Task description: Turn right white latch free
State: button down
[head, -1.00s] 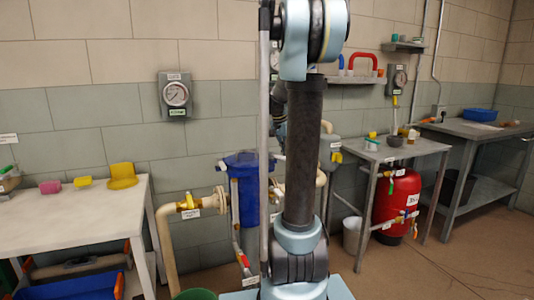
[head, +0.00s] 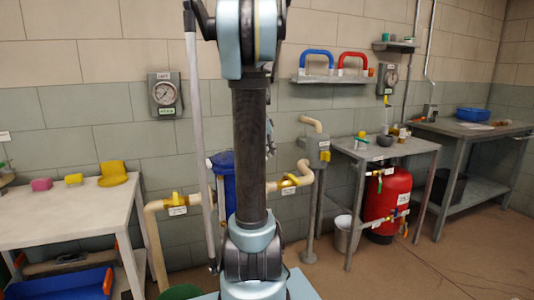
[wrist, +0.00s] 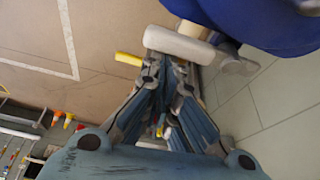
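In the wrist view my gripper (wrist: 168,75) points at a thick white cylindrical piece (wrist: 182,44) lying across just beyond its fingertips, beside a large blue rounded body (wrist: 285,22). I cannot tell whether the fingers touch the white piece or whether it is the latch. The fingers are near each other, and their exact opening is unclear. In the head view a blue housing (head: 222,165) stands on the pipes by the wall, partly hidden behind my arm. My gripper is not clearly visible there. I cannot make out a right white latch for certain.
A white table (head: 65,225) stands at left. Yellow-handled valves (head: 176,200) sit on cream pipes. A red tank (head: 388,195) is under a small grey table (head: 390,148) at right. Gauges (head: 165,95) and a shelf with blue and red handles (head: 335,78) are on the wall. Floor at front right is clear.

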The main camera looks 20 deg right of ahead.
jog(key=shift+a, duration=0.15)
dwell(0.3)
notch_tip(320, 180, up, 9)
jog(key=shift+d+r, duration=0.2)
jog(key=shift+d, duration=0.25)
dwell(0.6)
